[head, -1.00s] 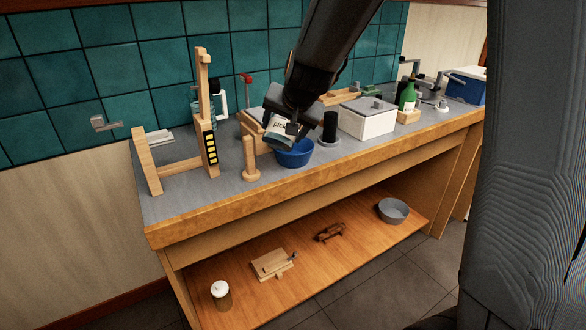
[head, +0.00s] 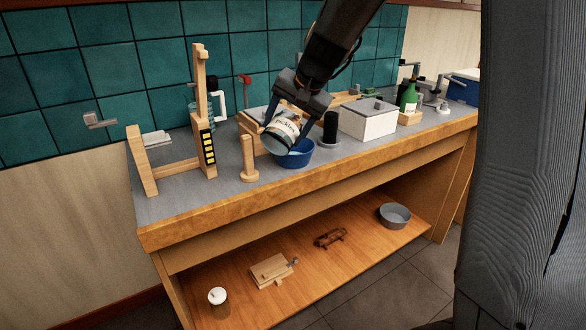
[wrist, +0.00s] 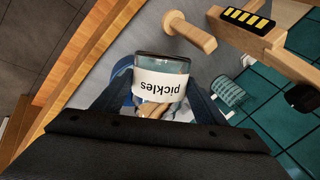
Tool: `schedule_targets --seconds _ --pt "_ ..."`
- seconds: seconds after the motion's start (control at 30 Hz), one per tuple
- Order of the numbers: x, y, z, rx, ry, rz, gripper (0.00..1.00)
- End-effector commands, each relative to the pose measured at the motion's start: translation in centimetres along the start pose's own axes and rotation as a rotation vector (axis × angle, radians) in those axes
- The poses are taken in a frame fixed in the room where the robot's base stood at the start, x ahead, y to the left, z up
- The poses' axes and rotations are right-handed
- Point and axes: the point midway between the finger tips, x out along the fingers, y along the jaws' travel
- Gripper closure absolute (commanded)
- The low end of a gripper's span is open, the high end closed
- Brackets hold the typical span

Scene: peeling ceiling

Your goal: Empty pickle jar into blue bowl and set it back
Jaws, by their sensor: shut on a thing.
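My gripper (head: 291,118) is shut on the pickle jar (head: 281,135), a glass jar with a white "pickles" label. The jar is tilted and held above the counter, in front of and partly over the left side of the blue bowl (head: 299,161). The bowl stands on the counter, its left part hidden by the jar. In the wrist view the jar (wrist: 160,87) sits between the two fingers, with brownish pieces showing below the label. I cannot tell whether these are inside the jar or beyond it.
A wooden peg (head: 249,160) stands close left of the bowl. A tall wooden frame (head: 203,120) is farther left. A black cylinder (head: 330,128) and a white box (head: 368,119) are to the right. The counter's front strip (head: 200,195) is clear.

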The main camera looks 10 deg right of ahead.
Motion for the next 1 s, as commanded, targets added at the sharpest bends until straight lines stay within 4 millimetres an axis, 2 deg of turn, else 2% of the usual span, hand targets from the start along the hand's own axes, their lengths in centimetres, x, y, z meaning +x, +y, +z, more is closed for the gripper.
schedule_targets --seconds 0.4,0.7,1.0 --pt "-0.03 0.01 -0.25 0.028 -0.049 -0.005 0.88" --pt "0.29 0.29 -0.99 0.115 -0.200 -0.018 0.88" --pt "0.46 0.35 -0.95 0.121 -0.213 -0.020 0.88"
